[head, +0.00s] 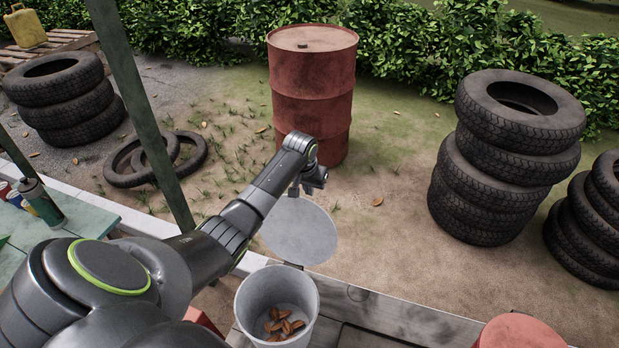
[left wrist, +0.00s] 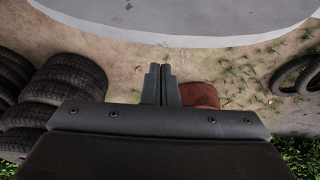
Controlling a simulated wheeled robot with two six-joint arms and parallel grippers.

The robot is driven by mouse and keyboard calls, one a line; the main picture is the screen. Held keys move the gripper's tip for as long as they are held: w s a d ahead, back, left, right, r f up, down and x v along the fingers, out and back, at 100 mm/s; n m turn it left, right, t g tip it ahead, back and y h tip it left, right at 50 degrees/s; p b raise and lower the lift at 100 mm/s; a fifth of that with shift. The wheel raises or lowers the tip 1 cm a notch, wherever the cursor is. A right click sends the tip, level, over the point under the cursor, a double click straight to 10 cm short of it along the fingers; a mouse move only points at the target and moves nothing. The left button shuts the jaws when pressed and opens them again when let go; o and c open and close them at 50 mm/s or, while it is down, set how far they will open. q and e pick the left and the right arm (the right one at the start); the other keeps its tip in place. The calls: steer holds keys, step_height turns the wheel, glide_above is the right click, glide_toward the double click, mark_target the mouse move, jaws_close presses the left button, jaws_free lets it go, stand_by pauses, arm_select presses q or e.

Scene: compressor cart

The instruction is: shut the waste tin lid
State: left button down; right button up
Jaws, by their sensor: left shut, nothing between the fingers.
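The waste tin (head: 251,305) is a grey round bin at the bottom of the head view, with several brown leaf-like pieces in it. Its round grey lid (head: 300,232) stands open, joined at the tin's far rim and leaning away from the mouth. My left gripper (head: 293,190) is just above the lid's far edge in the head view. In the left wrist view its two fingers (left wrist: 161,78) are together with nothing between them, and the lid (left wrist: 185,14) fills the top. I cannot tell whether they touch. My right gripper is out of view.
A rusty red drum (head: 312,95) stands beyond the gripper. Tyre stacks (head: 500,165) stand on the right and more (head: 62,98) at the far left. A green post (head: 145,110) rises left of my arm. A green table (head: 85,215) holds cans.

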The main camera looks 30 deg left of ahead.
arm_select(q)
steer(key=s, duration=0.1)
steer(key=s+p, duration=0.1)
steer(key=shift+s+d+r, duration=0.2)
steer(key=shift+s+d, duration=0.1)
steer(key=shift+s, duration=0.05)
steer(key=shift+s, duration=0.1)
